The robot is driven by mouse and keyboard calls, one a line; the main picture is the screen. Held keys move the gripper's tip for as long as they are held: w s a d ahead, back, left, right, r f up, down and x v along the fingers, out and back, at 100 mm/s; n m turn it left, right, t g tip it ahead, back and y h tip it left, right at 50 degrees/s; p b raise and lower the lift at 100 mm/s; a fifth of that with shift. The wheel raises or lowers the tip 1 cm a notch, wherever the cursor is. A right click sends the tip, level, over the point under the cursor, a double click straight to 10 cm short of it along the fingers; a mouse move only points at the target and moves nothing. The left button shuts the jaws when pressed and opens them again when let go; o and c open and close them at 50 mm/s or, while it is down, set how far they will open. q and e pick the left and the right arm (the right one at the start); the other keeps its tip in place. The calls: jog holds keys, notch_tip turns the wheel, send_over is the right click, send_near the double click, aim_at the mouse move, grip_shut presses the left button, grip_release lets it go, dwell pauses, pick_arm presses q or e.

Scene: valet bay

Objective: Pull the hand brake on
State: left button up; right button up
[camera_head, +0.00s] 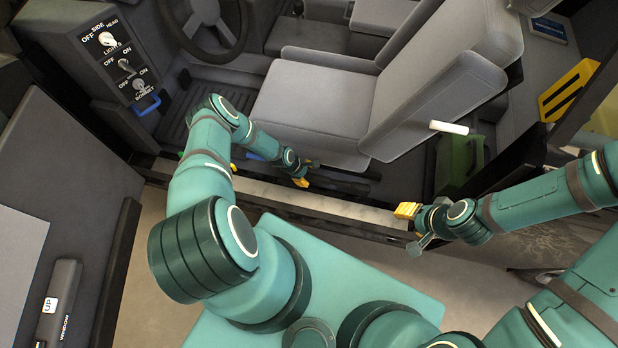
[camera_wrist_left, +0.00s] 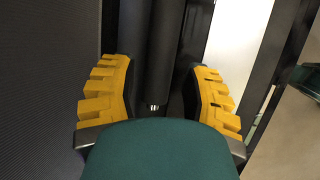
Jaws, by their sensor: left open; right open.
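My left gripper (camera_head: 305,172) is low beside the driver's seat, just inside the door sill. In the left wrist view its yellow fingers (camera_wrist_left: 160,72) are open, one on each side of a pair of dark bars (camera_wrist_left: 160,45). One of these may be the hand brake lever, but I cannot tell which. In the head view a dark bar (camera_head: 343,176) lies along the seat base beside the gripper. No finger clearly touches it. My right gripper (camera_head: 411,228) is open and empty outside the sill, to the right.
The seat (camera_head: 312,105) is above the left gripper, with the door sill (camera_head: 330,204) in front. The switch panel (camera_head: 122,62) and steering wheel (camera_head: 205,22) are at upper left. A green box (camera_head: 459,163) stands behind the seat. The open door panel (camera_head: 65,170) is at left.

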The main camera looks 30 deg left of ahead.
pick_arm(q)
jog(key=shift+b+x, duration=0.35)
jog(key=shift+x, duration=1)
pick_arm(e)
jog(key=shift+w+f, duration=0.1)
jog(key=shift+f, duration=0.45)
pick_arm(q)
jog(key=shift+o, duration=0.3)
jog(key=shift+r, duration=0.1)
grip_shut()
